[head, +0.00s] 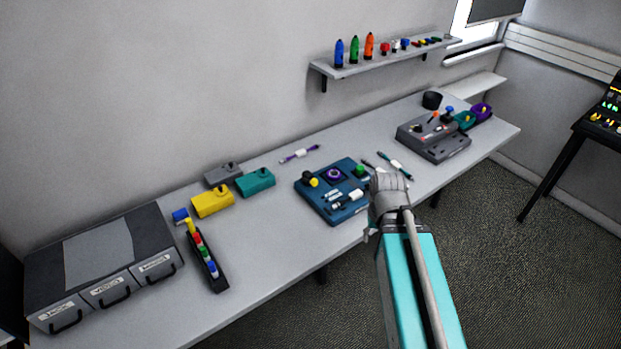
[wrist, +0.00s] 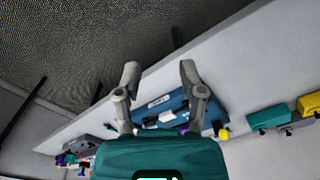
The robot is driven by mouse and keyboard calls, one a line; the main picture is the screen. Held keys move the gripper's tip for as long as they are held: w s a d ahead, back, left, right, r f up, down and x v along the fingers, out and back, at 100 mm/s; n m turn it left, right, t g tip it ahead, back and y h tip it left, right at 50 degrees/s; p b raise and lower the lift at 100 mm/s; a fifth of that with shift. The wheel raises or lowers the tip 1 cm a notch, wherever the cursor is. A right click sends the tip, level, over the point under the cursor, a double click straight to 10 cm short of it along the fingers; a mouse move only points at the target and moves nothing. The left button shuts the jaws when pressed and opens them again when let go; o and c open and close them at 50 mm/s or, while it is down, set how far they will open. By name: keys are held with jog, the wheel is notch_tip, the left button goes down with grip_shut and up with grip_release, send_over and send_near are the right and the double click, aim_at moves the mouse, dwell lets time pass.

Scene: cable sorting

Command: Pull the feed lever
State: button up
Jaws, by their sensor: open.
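A dark blue control box (head: 318,201) lies mid-table, with a yellow-and-black knob (head: 311,179), a purple-ringed part (head: 334,174), a green button (head: 360,170) and a black-and-white handle (head: 349,201). I cannot read its small labels, so I cannot tell which part is the feed lever. My gripper (wrist: 159,72) is open and empty, its two fingers apart with the blue box (wrist: 176,103) beyond them in the wrist view. In the head view my arm covers the area at the box's right, and the fingertips are not clear there.
A grey box (head: 445,148) with an orange-tipped stick stands at the table's right. Yellow (head: 213,202) and teal (head: 256,183) blocks lie left of the blue box. Labelled drawers (head: 105,262) stand far left. Short cables (head: 300,154) lie around. The table's front strip is mostly clear.

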jog(key=shift+n+t+y, duration=0.4)
jog(key=shift+n+t, duration=0.2)
jog(key=shift+n, duration=0.2)
jog(key=w+a, duration=0.1)
jog(key=w, duration=0.1)
jog(key=w+r+p, duration=0.1)
jog(key=w+a, duration=0.1)
jog(key=w, duration=0.1)
jog(key=shift+w+a+r, duration=0.3)
jog(key=shift+r, duration=0.1)
grip_shut()
jog(key=w+a+r+n+t+y+p, duration=0.1)
jog(key=w+a+r+n+t+p, duration=0.1)
jog(key=w+a, duration=0.3)
jog(key=w+a+r+n+t+y+p, duration=0.2)
jog(key=w+a+r, duration=0.3)
jog(key=w, duration=0.8)
jog(key=shift+a+r+n+p, duration=0.3)
jog(key=shift+a+n+p, duration=0.05)
jog(key=shift+n, duration=0.35)
